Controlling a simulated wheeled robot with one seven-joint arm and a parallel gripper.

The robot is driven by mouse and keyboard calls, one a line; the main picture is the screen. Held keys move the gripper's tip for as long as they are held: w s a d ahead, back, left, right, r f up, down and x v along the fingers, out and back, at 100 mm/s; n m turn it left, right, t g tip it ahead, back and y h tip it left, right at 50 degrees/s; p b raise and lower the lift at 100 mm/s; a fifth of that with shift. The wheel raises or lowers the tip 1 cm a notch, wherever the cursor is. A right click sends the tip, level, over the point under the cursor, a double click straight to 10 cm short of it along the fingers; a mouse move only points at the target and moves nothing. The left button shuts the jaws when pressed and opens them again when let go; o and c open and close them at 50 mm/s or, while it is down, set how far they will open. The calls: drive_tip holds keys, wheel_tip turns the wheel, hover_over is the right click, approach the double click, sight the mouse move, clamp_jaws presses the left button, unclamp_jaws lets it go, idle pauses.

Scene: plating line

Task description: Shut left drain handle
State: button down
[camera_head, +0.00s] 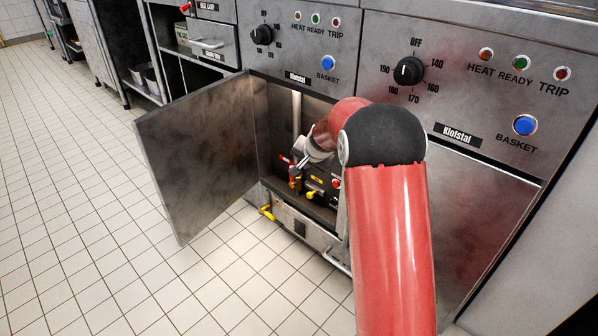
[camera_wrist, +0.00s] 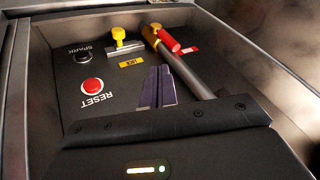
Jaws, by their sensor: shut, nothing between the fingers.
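A red drain handle (camera_wrist: 169,39) shows in the wrist view beside a yellow collar on a grey slanted drain pipe (camera_wrist: 189,76). It appears to run roughly along the pipe. My gripper (camera_wrist: 157,76) is shut and empty; its dark fingertips point toward the pipe and handle, looking a little short of them. In the head view my gripper (camera_head: 303,164) is inside the open left fryer cabinet, near small red and yellow valve parts (camera_head: 295,183). The red arm hides part of the cabinet, and contact there cannot be told.
The open cabinet door (camera_head: 200,150) stands out to the left. A yellow knob (camera_wrist: 119,38), a red RESET button (camera_wrist: 92,85) and a black SPARK button (camera_wrist: 82,57) are close by inside. A yellow-ended lever (camera_head: 267,212) sits low at the front. The tiled floor is clear.

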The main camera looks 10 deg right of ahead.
drive_tip(key=b+x, duration=0.1)
drive_tip(key=x, duration=0.9)
drive_tip(key=shift+s+a+r, duration=0.1)
drive_tip(key=shift+a+r, duration=0.05)
drive_tip(key=shift+r, duration=0.05)
drive_tip(key=shift+w+a+r+g+p, duration=0.1)
drive_tip(key=shift+w+g+p, duration=0.25)
drive_tip(key=shift+p, duration=0.6)
